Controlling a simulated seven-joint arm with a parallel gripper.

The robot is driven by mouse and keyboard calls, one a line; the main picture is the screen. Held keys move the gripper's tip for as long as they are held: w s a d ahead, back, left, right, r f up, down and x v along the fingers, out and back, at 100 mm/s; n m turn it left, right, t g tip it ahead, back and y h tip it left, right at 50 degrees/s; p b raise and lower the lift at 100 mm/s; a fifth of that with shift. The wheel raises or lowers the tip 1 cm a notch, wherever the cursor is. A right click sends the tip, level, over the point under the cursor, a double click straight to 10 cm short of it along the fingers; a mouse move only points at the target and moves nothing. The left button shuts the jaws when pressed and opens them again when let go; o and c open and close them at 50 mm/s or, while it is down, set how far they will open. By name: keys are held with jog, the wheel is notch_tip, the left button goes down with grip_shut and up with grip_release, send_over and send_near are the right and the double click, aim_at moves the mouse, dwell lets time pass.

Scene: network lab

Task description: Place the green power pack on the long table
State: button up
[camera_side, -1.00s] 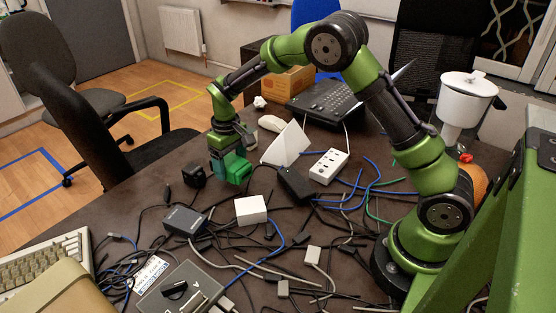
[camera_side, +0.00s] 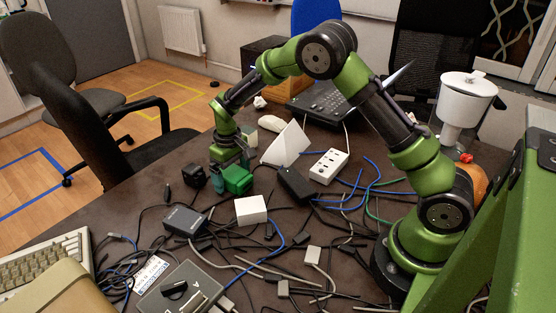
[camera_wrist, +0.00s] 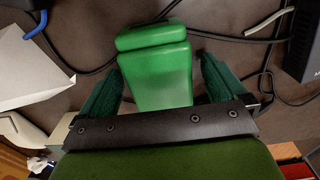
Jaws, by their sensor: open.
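The green power pack (camera_side: 238,180) rests on the dark long table (camera_side: 120,210), in the middle left of the side view. In the wrist view the green power pack (camera_wrist: 157,75) lies between my two teal fingers. My gripper (camera_side: 232,174) is low over the table with its fingers open around the pack. The wrist view shows my gripper (camera_wrist: 161,60) with a gap on each side of the pack, so neither finger appears to touch it. The pack's underside is hidden.
A black block (camera_side: 194,175) stands just left of the pack. A white box (camera_side: 251,210), a black adapter (camera_side: 295,185), a white angled panel (camera_side: 287,146) and a power strip (camera_side: 328,166) are close by. Loose cables cover much of the table.

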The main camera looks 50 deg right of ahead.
aim_at(232, 172)
notch_tip(232, 172, up, 12)
jog(key=s+r+m+t+y, duration=0.1)
jog(key=s+r+m+t, duration=0.15)
jog(key=s+r, duration=0.8)
jog(key=s+a+r+m+t+y, duration=0.1)
jog(key=s+t, duration=0.3)
jog(key=s, duration=1)
jog(key=shift+s+a+t, duration=0.15)
jog(key=shift+s+t, duration=0.05)
jog(key=shift+t, duration=0.15)
jog(key=shift+r+m, duration=0.1)
jog(key=shift+m, duration=0.15)
